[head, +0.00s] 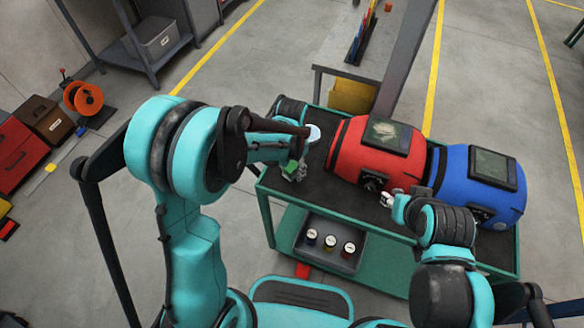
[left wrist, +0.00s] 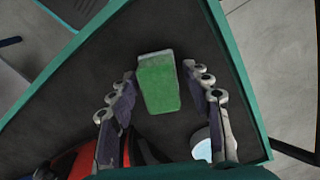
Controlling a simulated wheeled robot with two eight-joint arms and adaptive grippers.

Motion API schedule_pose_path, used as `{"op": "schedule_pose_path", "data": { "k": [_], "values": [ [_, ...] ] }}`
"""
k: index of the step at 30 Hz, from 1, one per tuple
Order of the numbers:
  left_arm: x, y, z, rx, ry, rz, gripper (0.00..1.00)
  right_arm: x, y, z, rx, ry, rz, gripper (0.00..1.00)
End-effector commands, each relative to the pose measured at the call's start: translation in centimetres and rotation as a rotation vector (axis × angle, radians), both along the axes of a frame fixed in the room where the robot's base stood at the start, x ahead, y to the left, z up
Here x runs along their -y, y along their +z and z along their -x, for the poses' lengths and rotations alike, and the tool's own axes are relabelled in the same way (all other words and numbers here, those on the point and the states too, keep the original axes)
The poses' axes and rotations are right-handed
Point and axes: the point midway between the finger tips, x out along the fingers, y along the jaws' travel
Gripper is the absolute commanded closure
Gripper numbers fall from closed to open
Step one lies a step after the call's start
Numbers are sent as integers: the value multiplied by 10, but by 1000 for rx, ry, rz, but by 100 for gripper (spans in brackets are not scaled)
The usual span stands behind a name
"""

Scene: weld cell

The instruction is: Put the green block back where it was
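The green block (left wrist: 159,83) is on the dark top of the green cart (left wrist: 245,80), in the middle of the left wrist view. In the head view it (head: 292,166) shows small, partly hidden by my left gripper. My left gripper (head: 296,171) is low over the cart's left end. In the left wrist view its fingers (left wrist: 159,74) stand open on both sides of the block, with narrow dark gaps between fingers and block. My right gripper (head: 387,200) is in front of the red machine, close to its front knob; its finger opening is too small to make out.
The red machine (head: 352,151) and blue machine (head: 507,207) fill the cart's middle and right. A white round item (left wrist: 203,146) is near my left gripper. A grey tray (head: 308,253) with several small jars is on the lower shelf. A bench (head: 332,58) stands behind.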

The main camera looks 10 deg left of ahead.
Motion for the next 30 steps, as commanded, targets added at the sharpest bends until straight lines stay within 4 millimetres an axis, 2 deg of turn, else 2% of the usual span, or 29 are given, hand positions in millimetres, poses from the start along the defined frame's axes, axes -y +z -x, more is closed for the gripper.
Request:
{"op": "schedule_pose_path", "data": {
  "k": [11, 14, 24, 30],
  "values": [
    [0, 6, 0, 0, 0, 0, 46, 0, 5, 0, 0, 0, 0, 60],
    [0, 20, 0, 0, 0, 0, 46, 0, 11, 0, 0, 0, 0, 60],
    [0, 95, 0, 0, 0, 0, 46, 0, 40, 0, 0, 0, 0, 60],
    [0, 119, 0, 0, 0, 0, 46, 0, 47, 0, 0, 0, 0, 60]
  ]
}}
